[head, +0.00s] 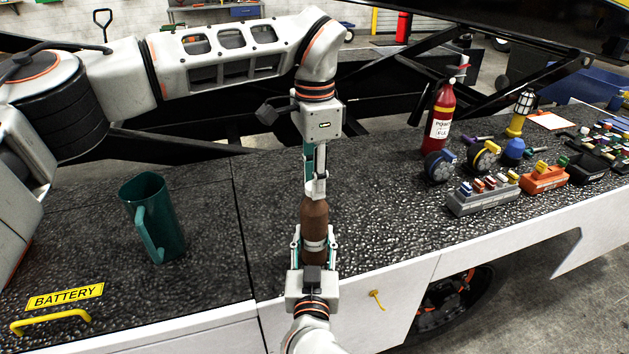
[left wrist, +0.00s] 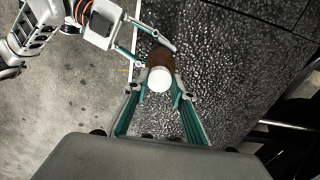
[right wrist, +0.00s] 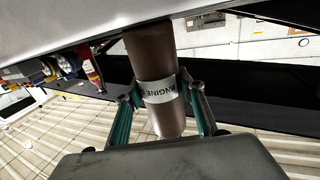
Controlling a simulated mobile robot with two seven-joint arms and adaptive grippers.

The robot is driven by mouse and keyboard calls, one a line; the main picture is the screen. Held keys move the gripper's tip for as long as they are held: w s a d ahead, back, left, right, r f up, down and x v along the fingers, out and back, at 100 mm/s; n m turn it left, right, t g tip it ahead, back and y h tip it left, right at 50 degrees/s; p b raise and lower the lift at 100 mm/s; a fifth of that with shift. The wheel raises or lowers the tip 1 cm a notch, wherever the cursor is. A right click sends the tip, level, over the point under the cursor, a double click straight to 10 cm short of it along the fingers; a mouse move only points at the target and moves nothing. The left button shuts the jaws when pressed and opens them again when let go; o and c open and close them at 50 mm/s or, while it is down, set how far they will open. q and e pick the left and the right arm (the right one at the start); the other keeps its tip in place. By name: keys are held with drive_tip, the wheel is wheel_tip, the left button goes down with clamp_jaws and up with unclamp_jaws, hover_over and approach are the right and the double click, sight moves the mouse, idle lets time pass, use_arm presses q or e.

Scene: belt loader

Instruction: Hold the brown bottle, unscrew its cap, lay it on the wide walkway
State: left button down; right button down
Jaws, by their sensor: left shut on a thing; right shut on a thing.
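The brown bottle (head: 315,215) stands upright at the front edge of the wide dark walkway (head: 400,215). My right gripper (head: 314,243) is shut around its lower body from the front. The bottle's pale label with "ENGINE" shows between the fingers in the right wrist view (right wrist: 160,91). My left gripper (head: 317,190) points straight down over the bottle and is shut on its white cap (left wrist: 160,79). I cannot tell whether the cap is loose or whether the bottle's base touches the walkway.
A teal jug (head: 153,218) stands to the left, beyond a panel seam. A red fire extinguisher (head: 440,118), tape reels (head: 484,157) and a grey block holding several small items (head: 484,196) stand to the right. The walkway just right of the bottle is clear.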

use_arm(q)
drive_tip(key=shift+r, duration=0.8)
drive_tip(key=shift+r, duration=2)
use_arm(e)
drive_tip(key=c, duration=1.2)
unclamp_jaws()
drive_tip(key=shift+s, duration=0.1)
